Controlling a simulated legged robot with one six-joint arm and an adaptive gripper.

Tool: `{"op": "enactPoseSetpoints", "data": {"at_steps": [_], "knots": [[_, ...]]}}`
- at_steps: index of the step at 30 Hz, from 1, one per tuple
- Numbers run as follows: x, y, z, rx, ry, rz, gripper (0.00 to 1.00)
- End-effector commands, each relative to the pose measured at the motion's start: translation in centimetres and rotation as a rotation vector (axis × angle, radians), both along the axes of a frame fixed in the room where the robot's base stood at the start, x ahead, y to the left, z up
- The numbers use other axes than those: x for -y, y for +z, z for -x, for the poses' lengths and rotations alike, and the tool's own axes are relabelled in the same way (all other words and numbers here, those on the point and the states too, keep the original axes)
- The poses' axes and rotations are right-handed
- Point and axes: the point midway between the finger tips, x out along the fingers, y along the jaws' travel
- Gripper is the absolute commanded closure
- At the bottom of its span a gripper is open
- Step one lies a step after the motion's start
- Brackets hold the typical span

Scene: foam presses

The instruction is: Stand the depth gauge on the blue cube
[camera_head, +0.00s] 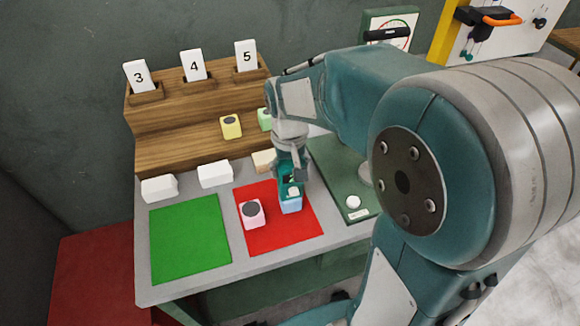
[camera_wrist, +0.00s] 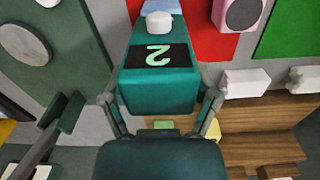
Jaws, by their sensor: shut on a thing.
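The depth gauge (camera_wrist: 160,80) is a teal block with a dark screen showing a green 2 and a white knob on it. My gripper (camera_wrist: 160,103) is shut on it, with a finger on each side. In the head view my gripper (camera_head: 290,165) points down over the red mat, and the gauge (camera_head: 285,186) is partly hidden by it. The light-blue cube (camera_head: 291,206) stands on the red mat (camera_head: 290,236), directly under the gauge. I cannot tell whether gauge and cube touch. A strip of the cube (camera_wrist: 162,5) shows beyond the gauge in the wrist view.
A pink cube (camera_head: 251,217) with a grey disc stands left of the blue cube. A green mat (camera_head: 190,240) lies clear at left. White blocks (camera_head: 215,174) line the wooden step rack (camera_head: 160,148), which holds yellow and green cubes. A green press base (camera_head: 335,170) is at right.

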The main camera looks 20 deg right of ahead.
Motion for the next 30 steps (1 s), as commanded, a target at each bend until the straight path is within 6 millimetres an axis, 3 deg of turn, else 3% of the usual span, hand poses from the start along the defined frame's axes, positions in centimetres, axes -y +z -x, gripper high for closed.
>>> {"op": "enactPoseSetpoints", "data": {"at_steps": [1, 2, 3, 17, 20, 30], "knots": [[0.0, -0.2, 0.0, -0.001, 0.000, 0.000, 0.78], [0.0, -0.1, 0.0, -0.001, 0.000, 0.000, 0.09], [0.0, -0.1, 0.0, -0.001, 0.000, 0.000, 0.00], [0.0, 0.2, 0.0, 0.001, 0.000, 0.000, 0.00], [0.0, 1.2, 0.0, 0.002, 0.000, 0.000, 0.00], [-0.2, 8.2, 0.0, 0.003, 0.000, -0.001, 0.00]]}}
